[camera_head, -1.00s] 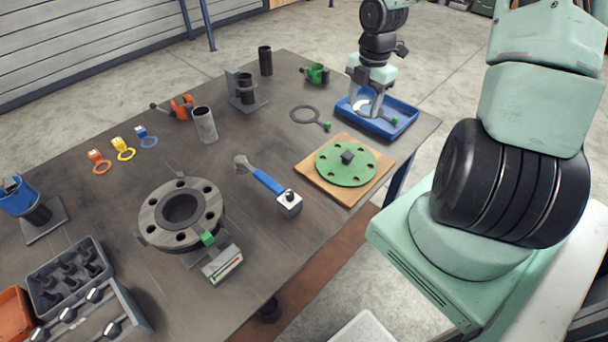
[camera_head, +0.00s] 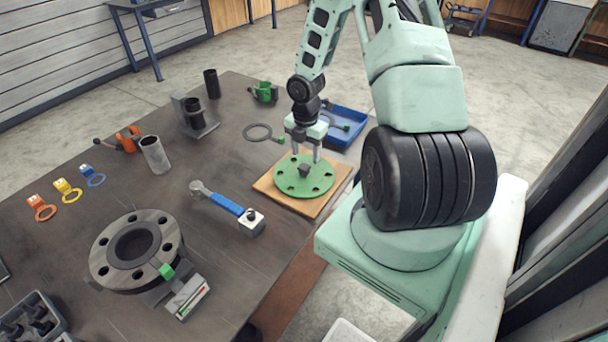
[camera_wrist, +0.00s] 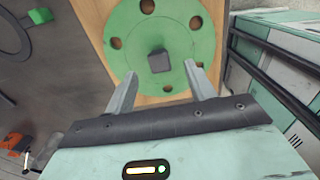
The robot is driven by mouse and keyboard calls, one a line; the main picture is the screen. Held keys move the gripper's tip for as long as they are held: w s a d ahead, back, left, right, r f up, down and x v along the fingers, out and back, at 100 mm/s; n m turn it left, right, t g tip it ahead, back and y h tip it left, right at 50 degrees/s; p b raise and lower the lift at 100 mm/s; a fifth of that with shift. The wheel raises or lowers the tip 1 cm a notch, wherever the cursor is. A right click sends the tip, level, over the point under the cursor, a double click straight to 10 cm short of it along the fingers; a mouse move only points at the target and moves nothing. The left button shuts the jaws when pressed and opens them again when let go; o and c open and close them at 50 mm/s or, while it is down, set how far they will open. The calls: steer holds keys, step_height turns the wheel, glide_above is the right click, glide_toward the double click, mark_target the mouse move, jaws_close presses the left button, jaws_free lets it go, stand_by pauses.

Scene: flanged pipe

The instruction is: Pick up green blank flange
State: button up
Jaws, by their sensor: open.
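The green blank flange (camera_head: 318,187) is a flat green disc with several bolt holes and a dark block-shaped knob (camera_head: 304,171) at its centre. It lies on a square wooden board (camera_head: 269,186) near the table's right edge. My gripper (camera_head: 304,154) is over the far side of the flange, fingers pointing down, open and empty. In the wrist view the flange (camera_wrist: 190,40) fills the upper middle. The knob (camera_wrist: 159,61) shows ahead of and between the two fingertips (camera_wrist: 160,77), apart from both. Exact height above the flange is hard to tell.
A blue tray (camera_head: 352,134) and a gasket ring (camera_head: 257,132) lie beyond the board. The grey flanged pipe (camera_head: 108,262) stands front left.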

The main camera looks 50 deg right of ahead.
mark_target(304, 166)
steer(key=shift+w+a+f+p, duration=0.1)
steer(key=shift+f+p, duration=0.1)
steer(key=shift+f, duration=0.7)
steer(key=shift+s+a+f+p, duration=0.1)
steer(key=shift+f+p, duration=0.1)
steer(key=shift+f, duration=0.7)
steer(key=shift+w+a+f+p, duration=0.1)
steer(key=shift+f+p, duration=0.1)
steer(key=shift+f, duration=0.7)
steer(key=shift+c, duration=0.3)
steer(key=shift+d, duration=0.1)
jaws_close()
